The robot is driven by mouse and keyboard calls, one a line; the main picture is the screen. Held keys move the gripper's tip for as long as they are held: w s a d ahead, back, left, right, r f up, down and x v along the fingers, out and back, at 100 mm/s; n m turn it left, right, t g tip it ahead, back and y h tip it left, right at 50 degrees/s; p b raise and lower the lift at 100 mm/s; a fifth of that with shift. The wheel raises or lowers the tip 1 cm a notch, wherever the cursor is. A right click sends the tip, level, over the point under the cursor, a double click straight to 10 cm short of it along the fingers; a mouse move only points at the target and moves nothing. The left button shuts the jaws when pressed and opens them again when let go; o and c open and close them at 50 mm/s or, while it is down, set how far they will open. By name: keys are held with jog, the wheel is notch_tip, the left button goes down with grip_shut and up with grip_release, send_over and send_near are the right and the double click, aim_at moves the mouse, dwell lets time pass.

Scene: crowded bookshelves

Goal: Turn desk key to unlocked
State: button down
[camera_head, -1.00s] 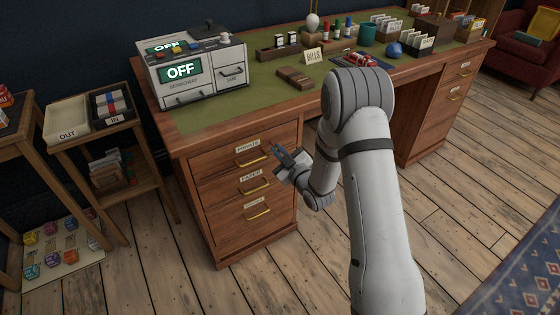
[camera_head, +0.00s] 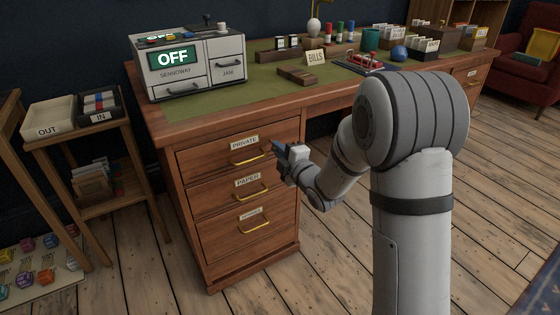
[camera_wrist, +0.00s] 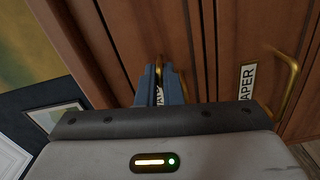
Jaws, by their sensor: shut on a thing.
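The wooden desk (camera_head: 216,131) has a drawer stack at its left end, with the PRIVATE drawer (camera_head: 205,162) on top. My gripper (camera_head: 275,148) is at the right side of that drawer's front. In the wrist view its two blue fingers (camera_wrist: 160,72) are close together, shut on a small brass piece, the desk key (camera_wrist: 159,60), at the drawer front. The fingers hide most of the key, so its turn angle cannot be told. The PRIVATE label (camera_head: 244,143) is left of my gripper, above a brass handle (camera_head: 247,160). The drawer looks closed.
The PAPER drawer (camera_head: 218,196) and another drawer lie below, with protruding brass handles. A box reading OFF (camera_head: 190,65) stands on the desktop. A small stand with IN and OUT trays (camera_head: 48,122) is at left. Bare floor lies in front of the drawers.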

jog(key=shift+n+b, duration=0.6)
jog(key=shift+n, duration=0.2)
jog(key=c, duration=1.6)
grip_release()
jog(key=p+v, duration=0.1)
jog(key=v, duration=0.6)
jog(key=shift+s+d+p, duration=0.25)
jog(key=shift+s+p, duration=0.05)
jog(key=shift+p, duration=0.1)
jog(key=shift+r, duration=0.1)
